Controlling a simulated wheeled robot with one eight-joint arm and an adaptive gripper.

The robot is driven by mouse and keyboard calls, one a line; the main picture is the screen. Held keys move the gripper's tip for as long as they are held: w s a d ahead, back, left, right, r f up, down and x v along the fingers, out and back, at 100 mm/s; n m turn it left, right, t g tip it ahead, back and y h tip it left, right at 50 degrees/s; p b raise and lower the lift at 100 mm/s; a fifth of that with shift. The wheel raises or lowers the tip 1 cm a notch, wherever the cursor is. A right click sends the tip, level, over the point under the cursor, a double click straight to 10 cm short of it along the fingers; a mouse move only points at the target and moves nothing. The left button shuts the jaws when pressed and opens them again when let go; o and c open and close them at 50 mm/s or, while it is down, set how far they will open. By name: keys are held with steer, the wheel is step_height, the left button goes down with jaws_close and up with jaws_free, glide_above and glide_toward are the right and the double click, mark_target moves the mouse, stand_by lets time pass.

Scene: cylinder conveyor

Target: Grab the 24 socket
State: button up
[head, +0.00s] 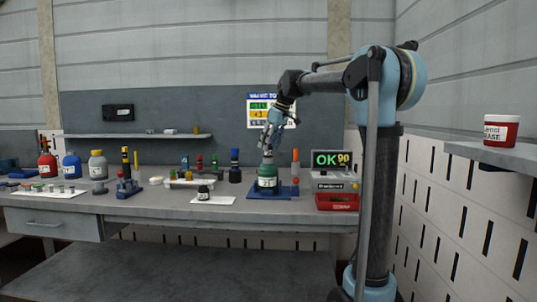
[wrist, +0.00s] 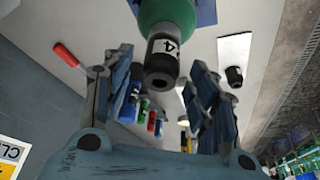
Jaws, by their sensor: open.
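A dark grey socket with a white band marked 24 (wrist: 163,55) shows in the wrist view, with a green body (wrist: 168,14) behind it. In the head view the green cylinder (head: 268,183) with a white label stands upright on a blue base (head: 288,193) on the bench, with a narrower grey part on top. My gripper (head: 269,140) is directly above it, pointing down. In the wrist view my gripper (wrist: 162,64) is open, with one finger on each side of the dark end. I cannot tell whether the fingers touch it.
A small dark jar (head: 203,192) stands on a white card to the left. An orange-handled tool (head: 295,160) stands just behind right. Several bottles and coloured pieces line the bench (head: 150,208) to the left.

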steer(key=shift+x, duration=1.25)
steer(key=shift+c, duration=0.5)
steer(key=c, duration=1.1)
steer(key=shift+r, duration=0.1)
